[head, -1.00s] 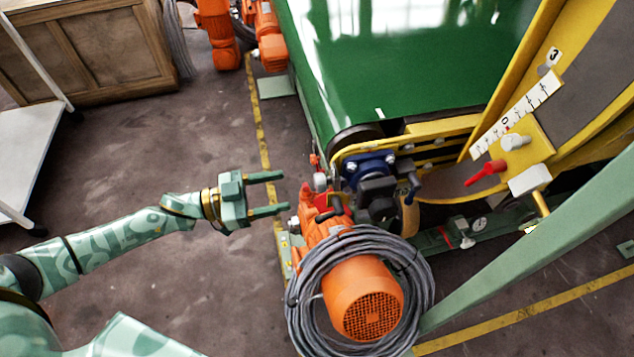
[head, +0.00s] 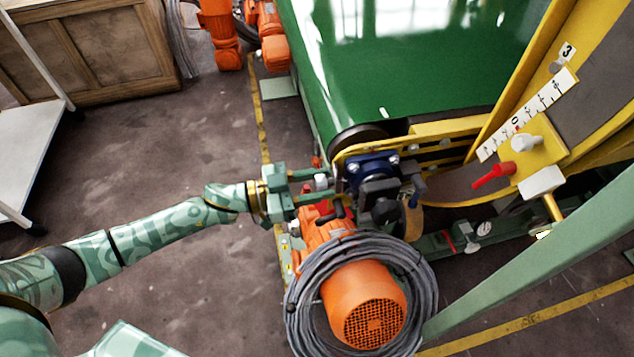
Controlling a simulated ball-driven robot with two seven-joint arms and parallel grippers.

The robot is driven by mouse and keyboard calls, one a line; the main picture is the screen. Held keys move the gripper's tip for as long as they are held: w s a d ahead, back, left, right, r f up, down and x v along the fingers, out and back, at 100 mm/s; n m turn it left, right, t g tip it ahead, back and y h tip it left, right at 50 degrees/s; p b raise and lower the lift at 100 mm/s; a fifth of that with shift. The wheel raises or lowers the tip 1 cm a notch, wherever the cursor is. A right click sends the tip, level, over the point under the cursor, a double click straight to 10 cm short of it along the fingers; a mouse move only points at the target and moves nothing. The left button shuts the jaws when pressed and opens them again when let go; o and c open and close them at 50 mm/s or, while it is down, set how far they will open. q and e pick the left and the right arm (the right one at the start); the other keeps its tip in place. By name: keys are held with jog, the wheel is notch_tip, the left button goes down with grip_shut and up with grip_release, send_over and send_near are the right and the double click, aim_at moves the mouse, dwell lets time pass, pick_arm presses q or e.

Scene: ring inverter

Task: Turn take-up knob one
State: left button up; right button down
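A small pale-grey knob (head: 321,182) sits at the left side of the conveyor's end, beside the dark blue bearing block (head: 372,168). I take it for take-up knob one; no label on it is readable. My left gripper (head: 328,184) reaches in from the left, its two green fingers apart, one above and one below the knob in the picture. The knob shows between the fingertips; whether they touch it I cannot tell. My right gripper is not in view.
An orange motor (head: 366,304) wrapped in a grey cable coil (head: 302,322) stands just below the gripper. The green belt (head: 400,70) lies above. A red-handled lever (head: 492,176) and a scale (head: 530,115) are on the yellow frame at right.

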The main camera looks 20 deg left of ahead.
pick_arm(q)
jog(key=shift+r+n+p, duration=0.3)
jog(key=shift+n+p, duration=0.6)
jog(key=shift+p, duration=0.55)
jog(key=shift+f, duration=0.3)
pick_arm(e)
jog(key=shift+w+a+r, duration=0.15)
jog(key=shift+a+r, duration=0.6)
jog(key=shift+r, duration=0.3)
pick_arm(q)
jog(key=o, duration=1)
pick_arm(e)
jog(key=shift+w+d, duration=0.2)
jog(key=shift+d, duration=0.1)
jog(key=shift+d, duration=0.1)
pick_arm(q)
jog(key=shift+a, duration=0.1)
